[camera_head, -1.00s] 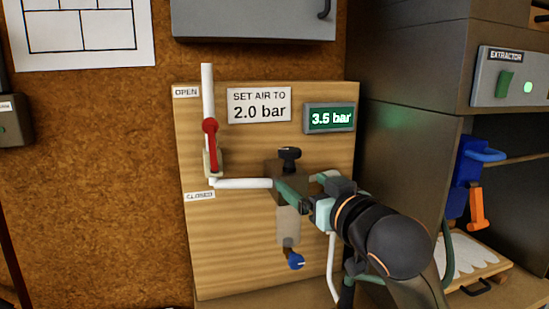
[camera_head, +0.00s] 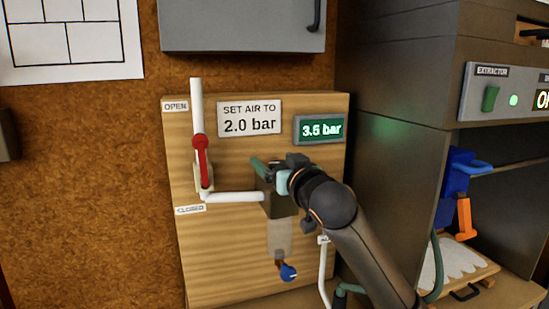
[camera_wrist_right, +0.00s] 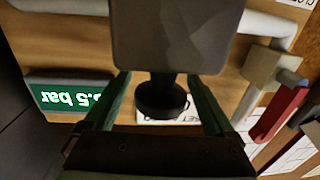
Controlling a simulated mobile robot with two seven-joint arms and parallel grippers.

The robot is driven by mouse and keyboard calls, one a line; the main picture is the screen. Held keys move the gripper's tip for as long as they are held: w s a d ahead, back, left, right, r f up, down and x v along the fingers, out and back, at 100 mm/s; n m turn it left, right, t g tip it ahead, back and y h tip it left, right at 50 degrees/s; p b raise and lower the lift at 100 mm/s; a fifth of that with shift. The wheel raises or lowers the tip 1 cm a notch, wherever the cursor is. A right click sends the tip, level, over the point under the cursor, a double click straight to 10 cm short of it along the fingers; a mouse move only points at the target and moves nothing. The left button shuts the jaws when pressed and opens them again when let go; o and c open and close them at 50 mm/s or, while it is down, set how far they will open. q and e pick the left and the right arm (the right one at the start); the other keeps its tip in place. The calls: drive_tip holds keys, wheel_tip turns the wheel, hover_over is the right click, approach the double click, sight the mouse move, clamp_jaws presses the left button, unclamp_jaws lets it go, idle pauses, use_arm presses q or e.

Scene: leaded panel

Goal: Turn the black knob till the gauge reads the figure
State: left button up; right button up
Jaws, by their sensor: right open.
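The black knob (camera_wrist_right: 160,97) shows in the right wrist view on the end of a dark grey regulator body (camera_wrist_right: 180,40). My right gripper (camera_wrist_right: 160,80) is open, with one green finger on each side of the knob and visible gaps to it. In the head view my right gripper (camera_head: 262,168) is at the top of the regulator and hides the knob. The sign (camera_head: 249,118) says SET AIR TO 2.0 bar. My left gripper is out of view.
A red lever (camera_head: 201,150) stands upright on the white pipe (camera_head: 235,197), pointing toward the OPEN label. Below the regulator hangs a clear bowl with a blue tap (camera_head: 288,272). A dark cabinet (camera_head: 395,70) with an extractor switch stands right of the wooden panel (camera_head: 230,260).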

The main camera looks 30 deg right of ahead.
drive_tip(key=shift+w, duration=0.25)
drive_tip(key=c, duration=1.4)
drive_tip(key=shift+o, duration=0.2)
drive_tip(key=shift+n+y, duration=0.3)
drive_tip(key=shift+y, duration=0.2)
